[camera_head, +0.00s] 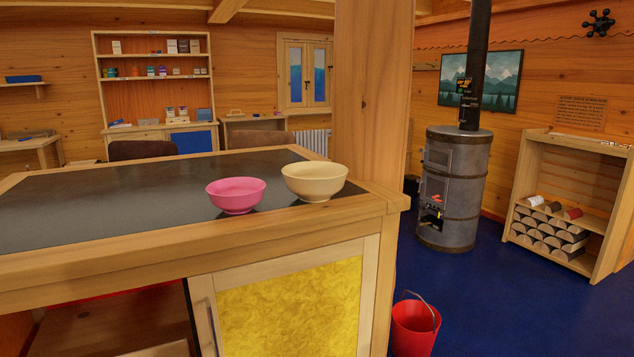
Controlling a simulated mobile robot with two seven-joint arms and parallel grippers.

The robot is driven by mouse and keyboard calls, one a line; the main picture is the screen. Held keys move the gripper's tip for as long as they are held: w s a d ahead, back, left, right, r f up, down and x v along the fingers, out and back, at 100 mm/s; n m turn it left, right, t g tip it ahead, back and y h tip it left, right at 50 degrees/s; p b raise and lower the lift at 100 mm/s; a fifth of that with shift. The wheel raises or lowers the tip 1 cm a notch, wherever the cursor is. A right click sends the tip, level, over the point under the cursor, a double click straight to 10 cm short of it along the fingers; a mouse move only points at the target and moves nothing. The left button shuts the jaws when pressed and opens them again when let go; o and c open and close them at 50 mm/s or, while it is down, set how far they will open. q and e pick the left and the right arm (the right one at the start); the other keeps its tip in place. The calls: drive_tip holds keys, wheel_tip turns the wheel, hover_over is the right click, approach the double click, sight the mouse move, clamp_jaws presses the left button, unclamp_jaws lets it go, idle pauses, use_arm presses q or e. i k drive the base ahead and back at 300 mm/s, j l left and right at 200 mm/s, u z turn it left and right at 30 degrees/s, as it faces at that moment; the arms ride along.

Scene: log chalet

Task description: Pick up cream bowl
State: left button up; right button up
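The cream bowl (314,184) stands upright on the dark counter top, near its right end and close to the wooden front edge. It looks empty, though its bottom inside is only partly seen. A pink bowl (236,197) stands just left of it, a little nearer to me; the two rims are very close, and I cannot tell if they touch. Neither of my grippers shows in the head view.
The counter (120,205) has a wooden rim and a yellow-panelled door below. A wooden post (370,90) rises behind its right end. A red bucket (414,328) stands on the blue floor at right. A stove (452,190) and firewood shelf (528,180) stand farther back.

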sight(314, 181)
drive_tip(key=i+l+u, duration=0.15)
drive_tip(key=l, duration=0.3)
drive_tip(key=i+l+u, duration=0.15)
drive_tip(key=l, duration=0.35)
drive_tip(key=i+l+u, duration=0.1)
drive_tip(key=i+l, duration=0.15)
drive_tip(key=l, duration=0.25)
drive_tip(key=i+l+u, duration=0.15)
drive_tip(key=l, duration=0.35)
drive_tip(key=i+l+u, duration=0.15)
drive_tip(key=l, duration=0.4)
drive_tip(key=l+u, duration=0.15)
drive_tip(key=l, duration=0.35)
